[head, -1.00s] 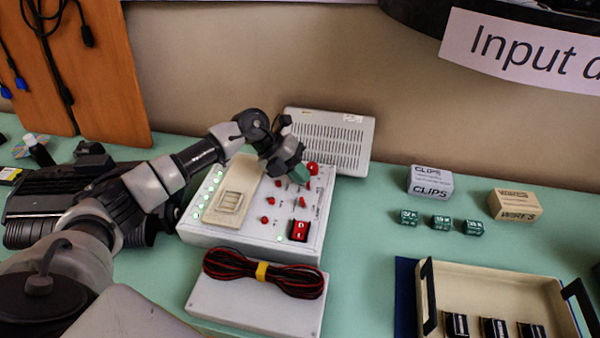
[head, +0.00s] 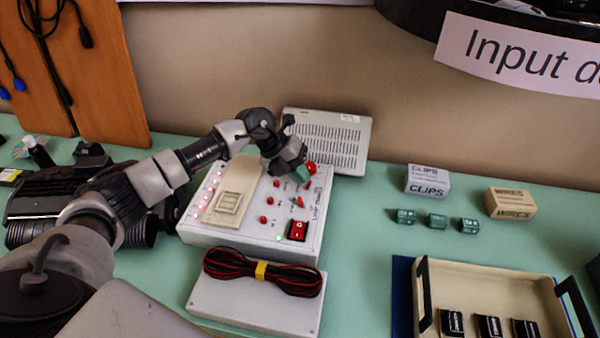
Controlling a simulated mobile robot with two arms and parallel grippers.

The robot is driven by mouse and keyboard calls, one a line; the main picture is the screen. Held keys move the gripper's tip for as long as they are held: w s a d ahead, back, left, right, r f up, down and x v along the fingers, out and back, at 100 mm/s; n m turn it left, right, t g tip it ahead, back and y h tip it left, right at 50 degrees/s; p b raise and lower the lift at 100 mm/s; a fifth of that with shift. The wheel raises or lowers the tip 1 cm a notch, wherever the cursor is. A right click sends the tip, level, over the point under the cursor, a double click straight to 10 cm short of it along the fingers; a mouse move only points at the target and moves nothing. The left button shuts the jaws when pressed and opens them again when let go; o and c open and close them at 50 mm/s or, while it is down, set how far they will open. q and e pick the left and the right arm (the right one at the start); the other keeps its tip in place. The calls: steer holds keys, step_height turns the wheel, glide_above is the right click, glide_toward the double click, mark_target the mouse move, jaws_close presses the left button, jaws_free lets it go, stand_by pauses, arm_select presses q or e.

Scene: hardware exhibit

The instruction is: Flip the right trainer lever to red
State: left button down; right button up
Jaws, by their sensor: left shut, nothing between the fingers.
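The white trainer box (head: 255,248) stands on the green table, with several small red levers or knobs on its top. A larger red knob (head: 311,167) is at its back right, beside my left gripper (head: 302,174). My left gripper is shut and empty, low over the back right of the panel. It partly covers the small controls there, so I cannot tell whether it touches a lever. A row of lights (head: 212,189) on the trainer's left glows red. A red rocker switch (head: 298,230) is at the front right. My right gripper is not in view.
A grey vented box (head: 335,140) stands close behind the trainer. A light box (head: 250,300) with a red-black cable coil (head: 262,272) lies in front. Green blocks (head: 437,221), small cartons (head: 428,181) and a tray (head: 450,275) are to the right.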

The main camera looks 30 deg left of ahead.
arm_select(q)
steer(key=shift+r, duration=0.1)
steer(key=shift+r+p, duration=0.75)
steer(key=shift+r, duration=0.05)
steer(key=p+v, duration=0.5)
steer(key=v, duration=0.5)
steer(key=shift+d+r, duration=0.25)
steer(key=shift+d, duration=0.2)
steer(key=shift+w, duration=0.15)
